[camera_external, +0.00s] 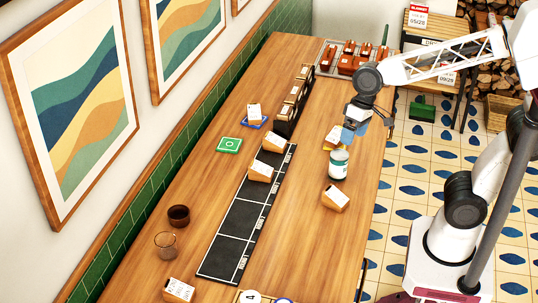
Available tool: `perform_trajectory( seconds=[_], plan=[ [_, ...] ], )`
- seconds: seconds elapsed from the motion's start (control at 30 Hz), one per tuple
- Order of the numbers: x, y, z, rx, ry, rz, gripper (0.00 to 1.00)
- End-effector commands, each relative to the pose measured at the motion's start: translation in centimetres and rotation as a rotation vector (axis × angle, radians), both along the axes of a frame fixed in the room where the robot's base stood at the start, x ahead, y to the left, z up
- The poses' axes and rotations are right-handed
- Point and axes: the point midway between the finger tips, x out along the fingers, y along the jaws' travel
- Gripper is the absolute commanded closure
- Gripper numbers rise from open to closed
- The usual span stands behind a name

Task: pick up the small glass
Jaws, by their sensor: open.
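A small clear glass (166,245) stands upright on the wooden table at the lower left, near the wall-side edge. A dark brown cup (178,216) stands just behind it. My gripper (354,132) is open, over the right side of the table near a white and teal can (338,165). It is far from the glass, up and to the right of it in the picture. Its fingertips are small and partly hidden, and I see nothing held in them.
A black mat with marked squares (231,219) runs along the table (290,255), with wooden blocks (261,171) at its far end. Another block (335,198) sits at the right. A green card (229,145) and a dark box row (293,101) lie farther back. Framed pictures hang left.

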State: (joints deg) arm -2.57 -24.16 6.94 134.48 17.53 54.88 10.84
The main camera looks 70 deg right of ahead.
Motion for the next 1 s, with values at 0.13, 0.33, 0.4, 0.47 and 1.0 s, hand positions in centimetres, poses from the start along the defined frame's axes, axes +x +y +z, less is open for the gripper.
perform_trajectory(
  seconds=[0.13, 0.33, 0.4, 0.47, 1.0],
  plan=[
    [3.5, 2.0, 0.0, 0.080, 0.045, -0.067, 0.02],
    [8.0, 4.8, -0.1, 0.187, 0.109, -0.162, 0.02],
    [9.6, 5.8, -0.3, 0.223, 0.133, -0.196, 0.02],
    [11.0, 6.6, -0.4, 0.254, 0.155, -0.224, 0.02],
    [23.3, 14.8, -3.3, 0.513, 0.372, -0.487, 0.02]
  ],
)
